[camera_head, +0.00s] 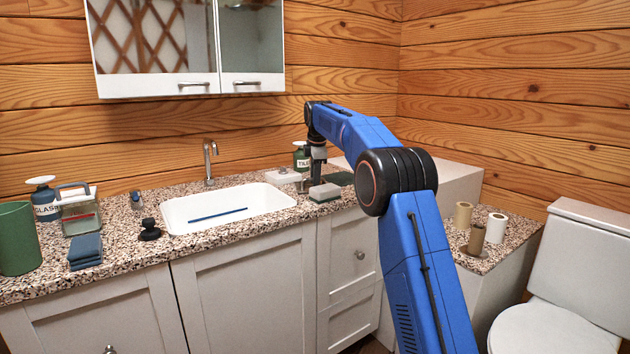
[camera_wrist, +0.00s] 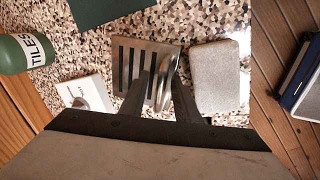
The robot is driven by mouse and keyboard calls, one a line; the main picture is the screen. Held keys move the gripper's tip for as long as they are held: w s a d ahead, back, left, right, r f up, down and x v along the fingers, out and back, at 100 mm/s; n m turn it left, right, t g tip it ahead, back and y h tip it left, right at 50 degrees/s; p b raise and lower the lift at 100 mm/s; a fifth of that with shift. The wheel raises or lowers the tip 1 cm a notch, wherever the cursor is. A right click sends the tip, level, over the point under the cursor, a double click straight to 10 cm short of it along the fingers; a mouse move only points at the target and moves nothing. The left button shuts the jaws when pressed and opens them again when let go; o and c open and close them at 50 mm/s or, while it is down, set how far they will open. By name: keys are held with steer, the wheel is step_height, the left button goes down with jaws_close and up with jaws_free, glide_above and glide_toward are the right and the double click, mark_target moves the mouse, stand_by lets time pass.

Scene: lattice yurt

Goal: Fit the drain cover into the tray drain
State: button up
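A round metal disc, which looks like the drain cover (camera_wrist: 168,82), shows nearly edge-on in the wrist view. It stands tilted over or in a square slotted metal piece (camera_wrist: 124,60) on the speckled counter. My gripper (camera_wrist: 163,78) reaches down with one finger on either side of the disc. The right finger is close to it and a gap shows at the left finger, so the gripper looks open. In the head view my gripper (camera_head: 317,172) is low at the counter's right end, and it hides the disc there. I cannot make out the tray drain in either view.
A pale grey sponge-like block (camera_wrist: 220,76) lies close right of the fingers. A white block (camera_wrist: 88,95), a green bottle (camera_wrist: 28,52) and a dark green mat (camera_wrist: 104,10) are nearby. The sink (camera_head: 228,207) is left of my gripper; rolls (camera_head: 463,215) stand on the right ledge.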

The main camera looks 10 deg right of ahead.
steer(key=v, duration=1.2)
steer(key=shift+a, duration=0.1)
